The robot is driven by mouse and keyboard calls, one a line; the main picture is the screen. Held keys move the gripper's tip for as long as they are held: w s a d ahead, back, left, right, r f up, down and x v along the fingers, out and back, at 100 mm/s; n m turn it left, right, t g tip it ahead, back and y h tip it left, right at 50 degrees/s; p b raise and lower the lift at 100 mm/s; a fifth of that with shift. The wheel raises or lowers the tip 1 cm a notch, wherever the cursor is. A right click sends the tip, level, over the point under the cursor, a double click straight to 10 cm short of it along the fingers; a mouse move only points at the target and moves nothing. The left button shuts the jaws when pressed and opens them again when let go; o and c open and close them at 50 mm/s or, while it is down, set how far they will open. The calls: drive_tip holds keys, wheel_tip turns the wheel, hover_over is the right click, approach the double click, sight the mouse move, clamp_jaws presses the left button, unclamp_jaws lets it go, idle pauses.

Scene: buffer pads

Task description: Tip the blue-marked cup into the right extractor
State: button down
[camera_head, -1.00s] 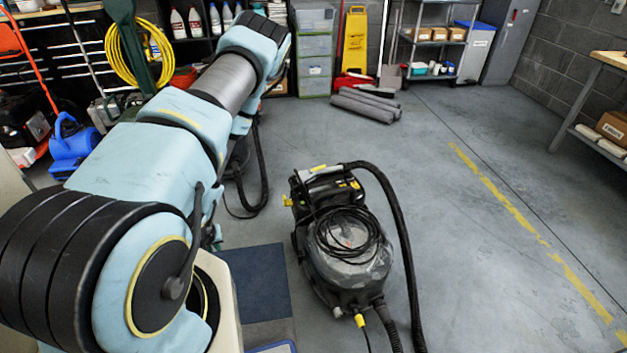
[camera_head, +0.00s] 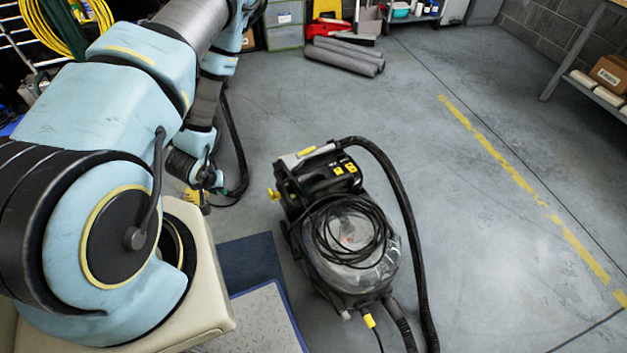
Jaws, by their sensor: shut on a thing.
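The extractor (camera_head: 345,255), black with a clear domed tank and a coiled black cable on top, stands upright on the floor right of my arm. It has yellow knobs and a thick black hose on its right side. My gripper (camera_head: 213,183) is small and partly hidden at the end of my blue arm, left of the extractor and apart from it. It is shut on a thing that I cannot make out. A yellow part (camera_head: 196,198) shows just below it; whose it is I cannot tell. I cannot make out a blue marking or a cup's outline.
A dark blue mat (camera_head: 248,262) and a grey, blue-edged panel (camera_head: 262,318) lie in front of my base. Grey rolls (camera_head: 343,55) lie at the back. A shelf with a cardboard box (camera_head: 610,72) stands at right. The floor right of the extractor is open.

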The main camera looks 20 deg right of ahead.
drive_tip(key=w+d+m+g+h+b, duration=0.1)
drive_tip(key=d+m, duration=0.3)
drive_tip(key=d, duration=0.2)
drive_tip(key=w+d+r+m+g+h, duration=0.1)
drive_tip(key=d+m, duration=0.3)
drive_tip(key=d, duration=0.2)
drive_tip(key=w+d+m+g+h+b, duration=0.1)
drive_tip(key=w+d+m, duration=0.1)
drive_tip(key=d+m, duration=0.2)
drive_tip(key=shift+w+d+r+b, duration=0.15)
drive_tip(key=shift+d+b, duration=0.15)
drive_tip(key=shift+d, duration=0.7)
drive_tip(key=shift+w+d+r+m+g, duration=0.15)
drive_tip(key=shift+d+r+m+g, duration=0.1)
drive_tip(key=shift+d+m, duration=0.15)
drive_tip(key=shift+w+d+r+m+g, duration=0.15)
drive_tip(key=shift+d+m+g, duration=0.1)
drive_tip(key=shift+d+m, duration=0.15)
drive_tip(key=shift+f+b, duration=0.1)
drive_tip(key=shift+b, duration=0.4)
